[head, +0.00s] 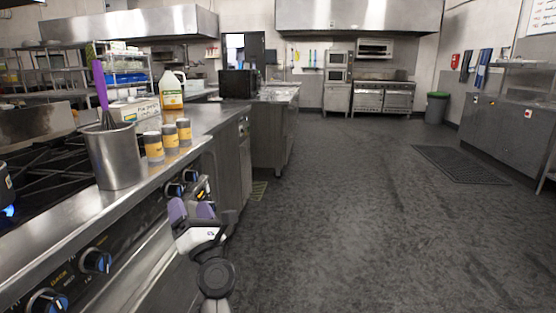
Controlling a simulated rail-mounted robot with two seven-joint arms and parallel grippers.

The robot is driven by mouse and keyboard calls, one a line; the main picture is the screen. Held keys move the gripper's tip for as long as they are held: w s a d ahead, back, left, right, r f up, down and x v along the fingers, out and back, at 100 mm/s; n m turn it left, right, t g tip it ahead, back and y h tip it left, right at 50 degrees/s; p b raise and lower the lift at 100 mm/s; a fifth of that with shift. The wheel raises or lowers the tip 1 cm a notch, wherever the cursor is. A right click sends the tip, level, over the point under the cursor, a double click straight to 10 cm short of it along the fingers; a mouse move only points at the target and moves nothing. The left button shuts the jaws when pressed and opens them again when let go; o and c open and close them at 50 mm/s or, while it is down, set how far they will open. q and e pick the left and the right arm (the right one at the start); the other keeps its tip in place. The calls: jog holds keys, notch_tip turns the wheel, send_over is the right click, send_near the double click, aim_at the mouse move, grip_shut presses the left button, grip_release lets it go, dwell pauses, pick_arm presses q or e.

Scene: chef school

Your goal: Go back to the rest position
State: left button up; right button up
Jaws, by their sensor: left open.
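My left gripper (191,211) is the purple-tipped one beside the front of the stove (150,190), near its blue-ringed knobs. It is open and nothing shows between its fingers. Its grey and white arm comes up from the bottom of the head view. My right gripper is not in view.
A steel pot (116,160) with a purple-handled whisk (100,84) stands on the stove edge, beside several spice jars (170,136). A yellow-labelled jug (171,92) stands behind. A blue flame burns at far left. The dark floor (350,220) is open; a mat (458,164) lies right.

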pick_arm(q)
jog(key=s+d+r+m+g+h+p, duration=0.1)
jog(key=s+d+r+m+h, duration=0.3)
jog(key=m+h, duration=1.05)
jog(key=s+d+r+m+h+p, duration=0.1)
jog(key=s+d+m+h, duration=0.3)
jog(key=m+h, duration=1)
jog(key=s+a+f+m+g+y+p, duration=0.3)
jog(key=s+f+m+g+y+p, duration=0.15)
jog(key=s+y+p, duration=0.2)
jog(key=s+a+f+m+g+y+p, duration=0.3)
jog(key=s+a+f+y+p, duration=0.15)
jog(key=s+y+p, duration=0.2)
jog(key=s+a+f+g+p, duration=0.1)
jog(key=s+g+p, duration=0.2)
jog(key=s+p, duration=0.5)
jog(key=s+a+f+m+g+y+p, duration=0.1)
jog(key=s+f+g+p, duration=0.1)
jog(key=s+p, duration=0.65)
jog(key=s+a+f+g+p, duration=0.1)
jog(key=s+g+p, duration=0.3)
jog(key=s, duration=0.8)
notch_tip(320, 180, up, 37)
jog(key=t+p, duration=0.1)
jog(key=p, duration=3.7)
jog(key=shift+w+d, duration=0.2)
jog(key=shift+w, duration=0.05)
